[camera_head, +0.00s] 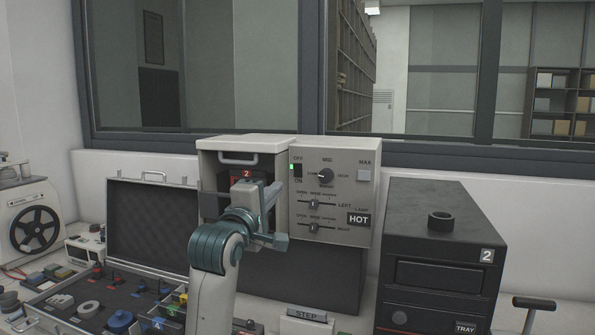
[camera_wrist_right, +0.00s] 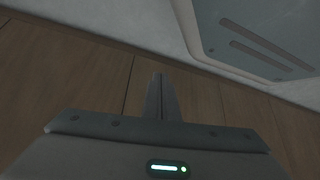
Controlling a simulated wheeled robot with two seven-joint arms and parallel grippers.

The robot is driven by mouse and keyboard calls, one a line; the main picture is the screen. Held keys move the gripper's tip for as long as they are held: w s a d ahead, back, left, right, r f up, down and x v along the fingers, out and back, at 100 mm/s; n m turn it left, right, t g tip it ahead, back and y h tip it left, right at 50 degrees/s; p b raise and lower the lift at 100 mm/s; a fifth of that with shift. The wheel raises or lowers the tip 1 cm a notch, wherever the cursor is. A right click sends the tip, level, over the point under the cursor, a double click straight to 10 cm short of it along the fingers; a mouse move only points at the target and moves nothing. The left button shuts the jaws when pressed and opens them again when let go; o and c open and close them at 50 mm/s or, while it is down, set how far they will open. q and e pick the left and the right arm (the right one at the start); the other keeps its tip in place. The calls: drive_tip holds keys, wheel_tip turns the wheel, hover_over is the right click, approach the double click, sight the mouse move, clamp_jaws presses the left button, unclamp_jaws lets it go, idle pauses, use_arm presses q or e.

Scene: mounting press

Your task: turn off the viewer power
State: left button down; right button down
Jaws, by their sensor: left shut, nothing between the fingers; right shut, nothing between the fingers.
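The viewer (camera_head: 335,165) is a pale grey box at the back of the bench. Its front panel has a power switch (camera_head: 298,171) between the labels OFF and ON at its upper left, with a lit green lamp (camera_head: 291,166) beside it. My left gripper (camera_head: 270,193) is shut and empty in front of the viewer, just left of and below the switch. The arm hides part of the viewer's left bay. I cannot tell whether the gripper touches the viewer. My right gripper (camera_wrist_right: 160,97) is shut and empty above a brown plank-like surface, in the right wrist view.
An open black case (camera_head: 150,222) stands at left. A dark unit marked 2 (camera_head: 440,230) stands at right. A STEP block (camera_head: 307,314) is in front.

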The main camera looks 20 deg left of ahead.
sight(298, 167)
drive_tip(key=shift+s, duration=0.1)
idle(0.3)
